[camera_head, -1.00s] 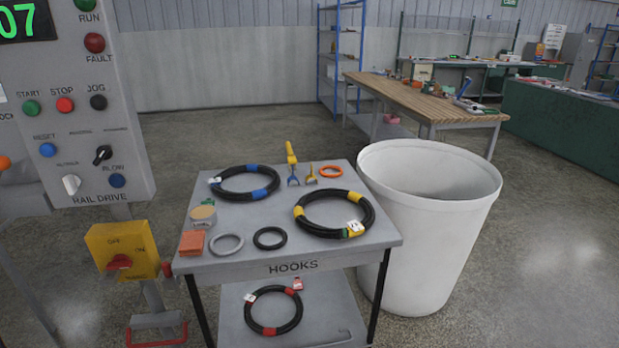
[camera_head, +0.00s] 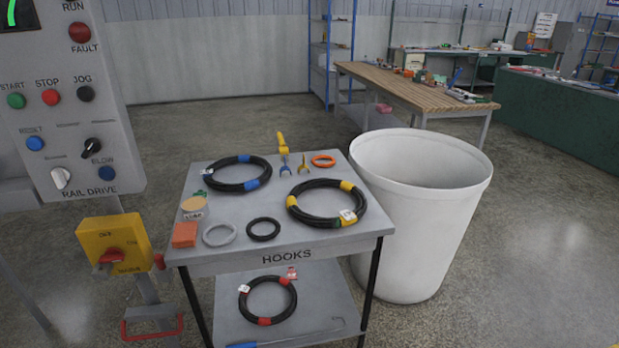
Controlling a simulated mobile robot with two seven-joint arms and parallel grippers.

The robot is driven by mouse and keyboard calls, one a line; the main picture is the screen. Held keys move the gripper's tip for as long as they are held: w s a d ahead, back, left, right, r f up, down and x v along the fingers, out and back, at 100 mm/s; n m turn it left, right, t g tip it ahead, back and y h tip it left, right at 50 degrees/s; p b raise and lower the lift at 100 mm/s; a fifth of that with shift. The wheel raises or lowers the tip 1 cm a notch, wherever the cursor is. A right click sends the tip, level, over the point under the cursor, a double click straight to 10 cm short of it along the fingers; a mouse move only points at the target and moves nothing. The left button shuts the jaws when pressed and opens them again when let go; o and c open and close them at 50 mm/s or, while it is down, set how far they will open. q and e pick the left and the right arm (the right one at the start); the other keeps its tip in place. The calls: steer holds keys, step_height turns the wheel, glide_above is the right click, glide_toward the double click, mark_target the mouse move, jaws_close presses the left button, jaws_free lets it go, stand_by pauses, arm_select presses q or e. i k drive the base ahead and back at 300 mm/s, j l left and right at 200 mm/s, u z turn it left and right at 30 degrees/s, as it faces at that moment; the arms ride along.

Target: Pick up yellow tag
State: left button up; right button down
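A black hose coil with yellow bands (camera_head: 326,221) lies flat on the right part of the grey cart's top (camera_head: 227,259). A small yellow and white tag (camera_head: 348,216) sits at the coil's lower right edge. It is too small to read. Neither of my grippers is in the head view.
A blue-banded coil (camera_head: 238,187), grey ring (camera_head: 219,234), black ring (camera_head: 263,229), orange ring (camera_head: 323,160) and orange block (camera_head: 184,234) share the cart top. A red-banded coil (camera_head: 267,300) lies below. A white bin (camera_head: 415,235) stands close right; a control panel (camera_head: 62,125) stands left.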

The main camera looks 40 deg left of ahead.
mark_target(303, 165)
steer(key=i+u, duration=0.1)
steer(key=u, duration=0.25)
steer(key=i+l+u, duration=0.1)
steer(key=u, duration=0.65)
steer(key=i+l+u, duration=0.2)
steer(key=l+u, duration=0.15)
steer(key=l, duration=0.2)
steer(key=i+l+u, duration=0.2)
steer(key=i+l, duration=0.15)
steer(key=l, duration=0.3)
steer(key=i+l+u, duration=0.15)
steer(key=l, duration=0.75)
steer(key=i+l+u, duration=0.15)
steer(key=l, duration=0.35)
